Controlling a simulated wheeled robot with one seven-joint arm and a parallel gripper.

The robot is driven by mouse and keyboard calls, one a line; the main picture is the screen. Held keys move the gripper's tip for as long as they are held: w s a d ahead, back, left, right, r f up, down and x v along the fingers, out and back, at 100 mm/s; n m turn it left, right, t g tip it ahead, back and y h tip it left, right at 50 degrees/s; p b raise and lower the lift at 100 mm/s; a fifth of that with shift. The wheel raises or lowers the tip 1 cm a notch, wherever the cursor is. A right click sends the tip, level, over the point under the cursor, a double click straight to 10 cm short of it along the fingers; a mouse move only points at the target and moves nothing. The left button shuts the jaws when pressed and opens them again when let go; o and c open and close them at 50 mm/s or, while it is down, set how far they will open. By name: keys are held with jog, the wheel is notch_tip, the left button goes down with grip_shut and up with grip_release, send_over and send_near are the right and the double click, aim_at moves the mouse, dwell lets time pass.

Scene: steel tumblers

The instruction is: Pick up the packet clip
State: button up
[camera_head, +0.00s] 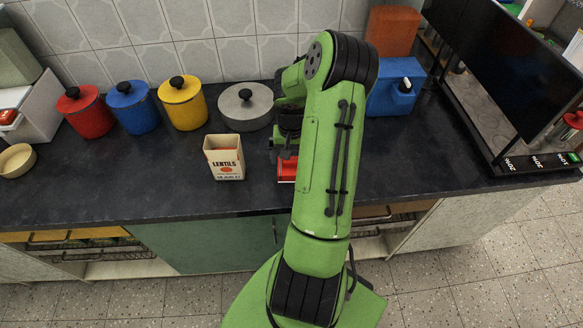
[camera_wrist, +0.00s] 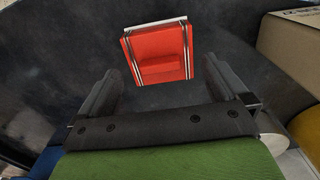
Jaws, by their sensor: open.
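A small red object (camera_head: 287,169), which looks like the packet clip, lies on the dark worktop just right of the lentils packet (camera_head: 224,158). In the wrist view the red object (camera_wrist: 160,52) has dark-and-pale striped sides and a pale far edge. My gripper (camera_wrist: 160,72) is open above the worktop, with one finger to the left and one to the right of the red object's near part. Nothing is held. I cannot tell the exact height gap. In the head view my arm hides part of the gripper and the object's right side.
Red (camera_head: 85,111), blue (camera_head: 132,106) and yellow (camera_head: 183,102) lidded pots and a grey pot (camera_head: 246,106) stand behind. A blue container (camera_head: 396,88) and a black screen (camera_head: 508,70) are at right. The worktop's front left is clear.

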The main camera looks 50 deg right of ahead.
aim_at(292, 161)
notch_tip(292, 161, down, 3)
jog(key=shift+r, duration=0.1)
jog(key=shift+c, duration=0.5)
